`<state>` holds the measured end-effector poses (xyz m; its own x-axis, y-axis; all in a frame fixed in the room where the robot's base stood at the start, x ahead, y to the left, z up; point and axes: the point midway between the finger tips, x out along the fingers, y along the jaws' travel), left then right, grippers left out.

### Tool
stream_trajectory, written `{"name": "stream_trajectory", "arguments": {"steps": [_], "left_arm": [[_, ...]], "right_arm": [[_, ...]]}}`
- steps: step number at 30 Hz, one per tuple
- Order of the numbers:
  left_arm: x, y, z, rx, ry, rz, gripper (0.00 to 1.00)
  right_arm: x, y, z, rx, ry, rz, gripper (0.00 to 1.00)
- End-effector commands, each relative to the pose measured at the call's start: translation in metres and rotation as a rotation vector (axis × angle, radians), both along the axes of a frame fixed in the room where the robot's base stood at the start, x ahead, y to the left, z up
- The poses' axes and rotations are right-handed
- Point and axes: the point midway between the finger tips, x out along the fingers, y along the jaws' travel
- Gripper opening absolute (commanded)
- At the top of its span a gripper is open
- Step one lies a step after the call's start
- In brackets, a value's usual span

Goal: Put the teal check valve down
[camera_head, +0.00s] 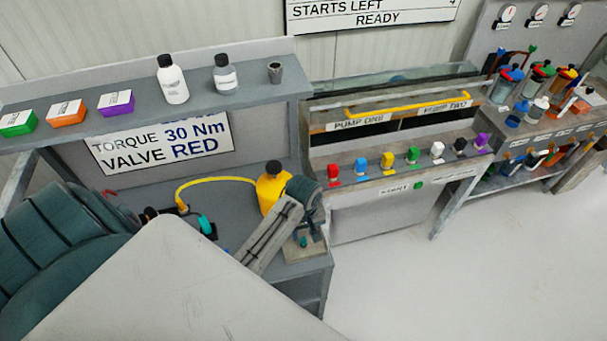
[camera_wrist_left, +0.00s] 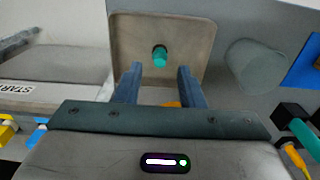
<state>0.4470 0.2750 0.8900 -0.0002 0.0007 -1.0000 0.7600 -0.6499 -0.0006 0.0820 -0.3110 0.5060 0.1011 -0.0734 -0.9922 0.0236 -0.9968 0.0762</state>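The teal check valve (camera_head: 303,241) stands on a tan square tray (camera_head: 291,250) at the front right corner of the grey bench. In the left wrist view the valve (camera_wrist_left: 160,57) is near the middle of the tray (camera_wrist_left: 128,40), with a dark ring at its upper end. My left gripper (camera_wrist_left: 157,70) is open, its two blue fingers well apart on either side of the line to the valve. No finger visibly touches it. In the head view the left gripper (camera_head: 304,222) is just above the tray. My right gripper is in neither view.
A yellow bottle-shaped thing (camera_head: 268,188) with a yellow hose stands behind my left arm. A teal and black part (camera_head: 206,227) lies further left on the bench. A machine with coloured knobs (camera_head: 388,160) stands to the right. The floor in front of it is clear.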

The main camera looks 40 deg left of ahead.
Motion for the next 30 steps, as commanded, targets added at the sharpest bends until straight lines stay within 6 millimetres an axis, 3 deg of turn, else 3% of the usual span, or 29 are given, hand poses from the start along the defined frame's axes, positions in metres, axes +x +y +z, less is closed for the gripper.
{"name": "stream_trajectory", "arguments": {"steps": [6, 10, 12, 30], "left_arm": [[0.002, 0.000, 0.048, 0.000, -0.008, -0.002, 0.35], [0.001, 0.000, 0.079, 0.000, -0.004, -0.001, 0.35], [0.000, 0.000, 0.089, -0.001, -0.001, 0.000, 0.35], [0.000, 0.000, 0.097, -0.002, -0.005, 0.000, 0.35]], "right_arm": [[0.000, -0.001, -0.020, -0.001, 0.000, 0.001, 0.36], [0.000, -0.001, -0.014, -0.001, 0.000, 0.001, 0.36], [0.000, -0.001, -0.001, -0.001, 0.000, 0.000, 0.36], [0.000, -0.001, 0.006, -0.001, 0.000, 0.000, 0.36]]}}
